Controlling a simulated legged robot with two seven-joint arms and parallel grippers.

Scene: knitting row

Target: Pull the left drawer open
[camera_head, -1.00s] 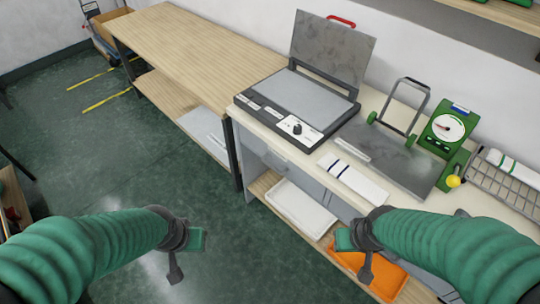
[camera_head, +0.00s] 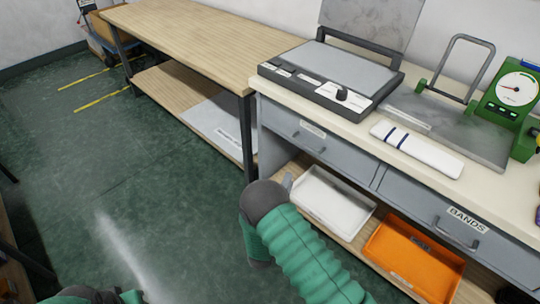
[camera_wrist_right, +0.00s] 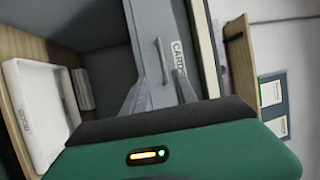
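The left drawer (camera_head: 345,151) is a grey front with a card label and a bar handle, under the pale counter. It looks shut, flush with the bench. In the right wrist view, the drawer (camera_wrist_right: 150,22) appears turned on its side, with its handle (camera_wrist_right: 162,60) and "CARDS" label. My right gripper (camera_head: 286,181) is below and left of the handle in the head view. In the wrist view its two grey fingers (camera_wrist_right: 162,92) are spread, with the handle ahead between them, apparently untouched. My left gripper (camera_head: 132,297) barely shows at the bottom edge; its fingers are hidden.
The right drawer (camera_head: 430,207), labelled "BANDS", is beside it. A white tray (camera_head: 335,200) and an orange tray (camera_head: 415,262) sit on the shelf below. A wooden table (camera_head: 190,45) stands left. The floor (camera_head: 130,185) in front is clear.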

